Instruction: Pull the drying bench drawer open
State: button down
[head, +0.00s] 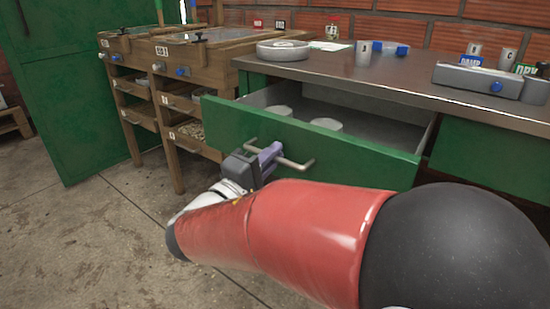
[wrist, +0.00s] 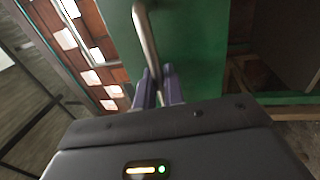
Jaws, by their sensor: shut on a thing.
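The green drawer (head: 345,158) of the metal-topped bench stands pulled out, with its grey inside showing. Two pale round objects (head: 326,123) lie in it. A metal bar handle (head: 290,161) runs along its front; it also shows in the wrist view (wrist: 146,38). My gripper (head: 268,157) is at the handle's left part, its purple fingers shut on the bar. In the wrist view my fingertips (wrist: 160,74) meet at the end part of the handle, against the green front. My red arm hides the floor below the drawer.
The steel bench top (head: 400,80) holds a round pale dish (head: 283,50), several cups and a grey box with a blue knob (head: 478,79). A wooden rack (head: 165,85) stands left of the drawer, near its left end. A green cabinet (head: 75,90) is further left. Concrete floor is clear at lower left.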

dwell(0.3)
jog(key=c, duration=1.6)
grip_release()
jog(key=v, duration=0.8)
